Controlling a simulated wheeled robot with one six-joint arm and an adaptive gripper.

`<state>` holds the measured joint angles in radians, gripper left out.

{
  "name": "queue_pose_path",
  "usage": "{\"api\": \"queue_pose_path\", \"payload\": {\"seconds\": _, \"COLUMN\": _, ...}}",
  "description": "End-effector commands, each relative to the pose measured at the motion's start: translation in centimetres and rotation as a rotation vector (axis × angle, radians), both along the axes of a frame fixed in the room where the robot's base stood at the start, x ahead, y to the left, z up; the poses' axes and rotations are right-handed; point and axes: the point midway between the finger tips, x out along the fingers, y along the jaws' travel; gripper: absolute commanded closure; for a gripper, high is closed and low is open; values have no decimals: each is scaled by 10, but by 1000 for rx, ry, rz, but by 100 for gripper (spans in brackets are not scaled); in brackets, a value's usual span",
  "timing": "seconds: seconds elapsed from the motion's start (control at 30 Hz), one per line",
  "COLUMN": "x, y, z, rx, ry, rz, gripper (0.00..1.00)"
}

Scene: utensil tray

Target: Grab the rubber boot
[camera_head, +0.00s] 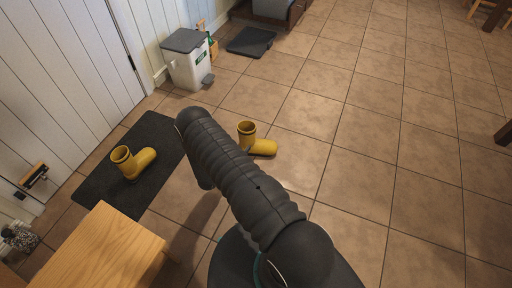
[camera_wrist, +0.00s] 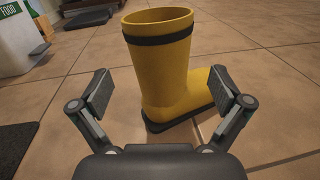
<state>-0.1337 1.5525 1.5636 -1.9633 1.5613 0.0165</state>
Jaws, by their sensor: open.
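A yellow rubber boot (camera_wrist: 165,80) with a black band near its top and a dark sole stands upright on the tiles, toe to the right. It also shows in the head view (camera_head: 257,143), right of my arm. A second yellow boot (camera_head: 133,162) stands on the dark mat at the left. My gripper (camera_wrist: 162,90) is open in the wrist view, its two fingers apart on either side of the boot's lower part, with the boot ahead of them. I cannot tell whether either finger touches it. In the head view my arm hides the gripper.
The dark mat (camera_head: 101,179) lies by the white panelled wall. A wooden top (camera_head: 110,252) is at the lower left. A white and grey bin (camera_head: 188,65) and a dark flat tray (camera_head: 251,42) stand at the back.

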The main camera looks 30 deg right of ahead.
Motion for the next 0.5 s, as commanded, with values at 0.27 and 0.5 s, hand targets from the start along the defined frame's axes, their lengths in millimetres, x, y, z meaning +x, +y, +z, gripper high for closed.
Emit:
{"api": "queue_pose_path", "payload": {"seconds": 0.27, "x": 14, "y": -24, "z": 0, "rx": 0, "ry": 0, "rz": 0, "gripper": 0}}
{"api": "queue_pose_path", "payload": {"seconds": 0.5, "x": 21, "y": -39, "z": 2, "rx": 1, "ry": -2, "rz": -3, "gripper": 0}}
